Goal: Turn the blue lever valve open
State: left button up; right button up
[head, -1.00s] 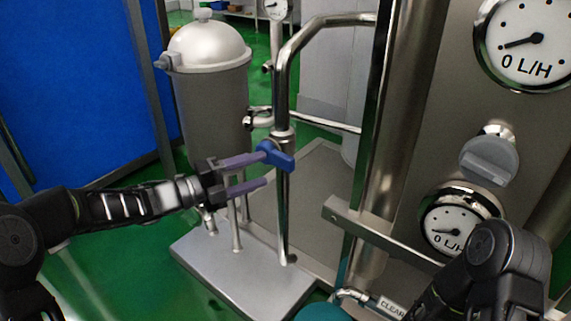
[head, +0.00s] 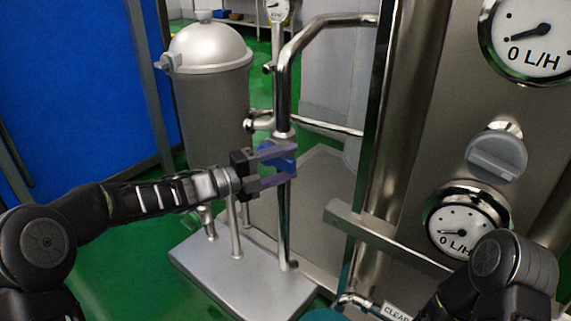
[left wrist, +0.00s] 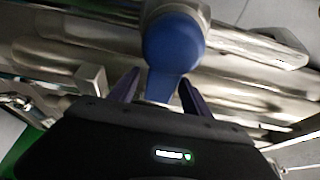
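The blue lever valve sits on the upright steel pipe in the middle of the head view. My left gripper (head: 278,166) is at the valve, its two purple fingers apart. In the left wrist view the blue lever (left wrist: 174,45) points down between the two fingers (left wrist: 160,88), with one finger on each side. I cannot tell whether the fingers touch it. In the head view the fingers hide most of the lever. My right arm (head: 500,265) shows at the lower right; its gripper is not in view.
A domed steel vessel (head: 208,95) stands behind on a grey base plate (head: 240,280). A steel panel with dial gauges (head: 468,222) and a grey knob (head: 496,156) is at the right. A blue partition (head: 75,80) stands at the left.

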pick_arm(q)
grip_shut()
dwell(0.4)
dwell(0.8)
